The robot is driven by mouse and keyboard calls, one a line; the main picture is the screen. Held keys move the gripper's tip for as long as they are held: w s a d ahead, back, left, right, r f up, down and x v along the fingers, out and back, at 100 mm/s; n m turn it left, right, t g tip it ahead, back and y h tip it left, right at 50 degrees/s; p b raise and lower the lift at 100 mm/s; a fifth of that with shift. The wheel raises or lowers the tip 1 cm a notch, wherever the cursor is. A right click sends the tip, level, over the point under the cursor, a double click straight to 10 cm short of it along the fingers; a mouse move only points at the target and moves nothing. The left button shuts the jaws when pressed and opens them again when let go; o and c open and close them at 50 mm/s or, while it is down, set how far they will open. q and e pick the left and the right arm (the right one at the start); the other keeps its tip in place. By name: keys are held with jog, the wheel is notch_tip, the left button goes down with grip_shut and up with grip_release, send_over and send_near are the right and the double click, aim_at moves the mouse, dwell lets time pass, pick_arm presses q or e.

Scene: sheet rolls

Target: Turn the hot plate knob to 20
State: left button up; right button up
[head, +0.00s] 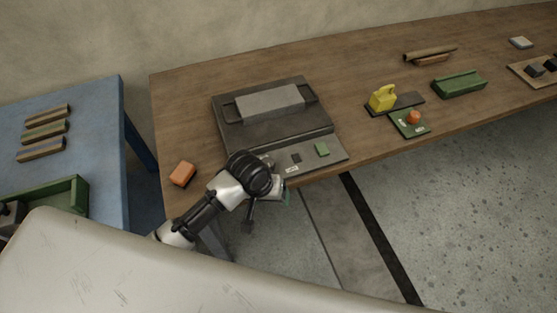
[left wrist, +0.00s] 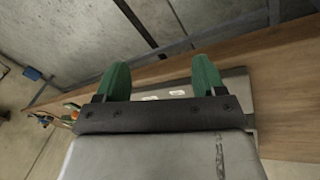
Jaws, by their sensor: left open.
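The hot plate (head: 290,131) is a dark, flat unit on the wooden table, with a grey block on top. Its grey front panel (head: 322,166) carries a small black part, a green square and white labels. I cannot make out the knob; my left arm covers the left part of the panel. My left gripper (head: 285,193) is at the panel's front edge, mostly hidden behind my wrist. In the left wrist view its two green fingers (left wrist: 161,72) are apart with nothing between them, and the panel's edge with white labels shows behind them. My right gripper is in neither view.
An orange block (head: 182,173) lies left of the hot plate. A yellow jug-like item (head: 383,98), a green plate with an orange knob (head: 411,121) and a green tray (head: 459,83) stand to the right. A blue table (head: 85,105) is at the left.

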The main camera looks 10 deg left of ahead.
aim_at(268, 162)
pick_arm(q)
jog(key=shift+n+g+y, duration=0.4)
jog(key=shift+n+g, duration=0.1)
jog(key=shift+n, duration=0.4)
jog(key=w+r, duration=0.2)
jog(key=w, duration=0.1)
jog(key=w+r, duration=0.2)
jog(key=shift+w, duration=0.25)
jog(key=w+a+r+n+g+y, duration=0.1)
jog(key=w+a+r+n+y, duration=0.1)
jog(key=w+a+r+n, duration=0.3)
jog(key=shift+m, duration=0.6)
jog(key=f, duration=0.3)
jog(key=d+f, duration=0.1)
jog(key=f, duration=0.6)
jog(key=shift+w+d+b, duration=0.15)
jog(key=shift+b, duration=0.15)
jog(key=c, duration=0.9)
